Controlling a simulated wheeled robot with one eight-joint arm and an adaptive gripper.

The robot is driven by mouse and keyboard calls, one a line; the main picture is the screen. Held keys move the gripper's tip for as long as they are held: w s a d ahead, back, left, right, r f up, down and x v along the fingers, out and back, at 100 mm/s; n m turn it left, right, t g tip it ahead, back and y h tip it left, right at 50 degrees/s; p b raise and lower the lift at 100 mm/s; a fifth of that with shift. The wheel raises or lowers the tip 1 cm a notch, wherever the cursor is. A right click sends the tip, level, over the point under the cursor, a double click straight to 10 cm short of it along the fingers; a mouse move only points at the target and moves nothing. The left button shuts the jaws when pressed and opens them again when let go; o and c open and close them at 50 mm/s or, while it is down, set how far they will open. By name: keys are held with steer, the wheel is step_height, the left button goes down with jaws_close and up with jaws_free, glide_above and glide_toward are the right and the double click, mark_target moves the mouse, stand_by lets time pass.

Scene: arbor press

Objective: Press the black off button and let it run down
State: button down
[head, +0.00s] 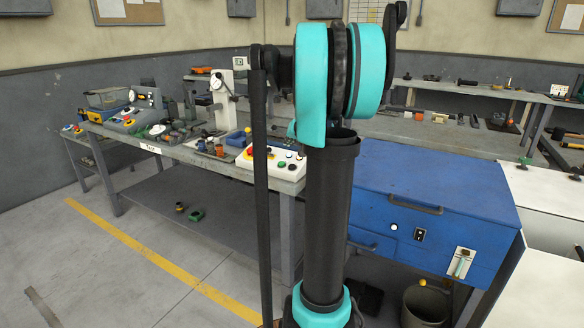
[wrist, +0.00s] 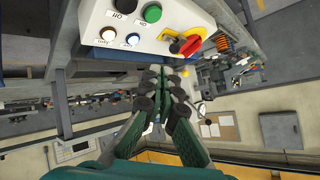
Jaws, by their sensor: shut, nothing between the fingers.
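In the wrist view, a light control box is upside down at the top. Its black off button (wrist: 126,6) is at the top edge, partly cut off, beside a green on button (wrist: 153,13). My gripper (wrist: 160,72) is shut and empty, its fingertips just below the box's edge in the picture and apart from the black button. I cannot tell the depth between them. In the head view, a white control box (head: 285,168) sits at the right end of the workbench. My arm stands in front of part of the bench, and my gripper does not show there.
The wrist view also shows a white lamp (wrist: 108,35), a blue lamp (wrist: 133,39) and a red and yellow rotary switch (wrist: 187,45) on the box. In the head view, a blue cabinet (head: 440,190) stands right of my arm. Open floor (head: 125,265) lies in front of the bench.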

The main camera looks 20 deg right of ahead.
mark_target(292, 168)
steer(key=shift+w+d+f, duration=0.25)
steer(key=shift+d+f, duration=0.05)
steer(key=shift+f, duration=1.1)
steer(key=shift+w+d+f, duration=0.25)
steer(key=shift+d+f, duration=0.1)
steer(key=shift+f, duration=1.05)
steer(key=shift+w+d+f, duration=0.25)
steer(key=shift+d+f, duration=0.05)
steer(key=shift+f, duration=1.1)
steer(key=shift+w+d+f, duration=0.1)
steer(key=shift+f, duration=0.3)
steer(key=shift+d+f, duration=0.15)
steer(key=shift+f, duration=0.35)
steer(key=shift+r, duration=0.15)
steer(key=shift+a+r, duration=0.25)
steer(key=shift+r, duration=0.5)
steer(key=shift+s+a+r, duration=0.2)
steer(key=shift+r, duration=0.6)
steer(key=shift+s+a+r, duration=0.15)
steer(key=shift+r, duration=0.65)
steer(key=shift+s+a+r, duration=0.2)
steer(key=shift+r, duration=0.6)
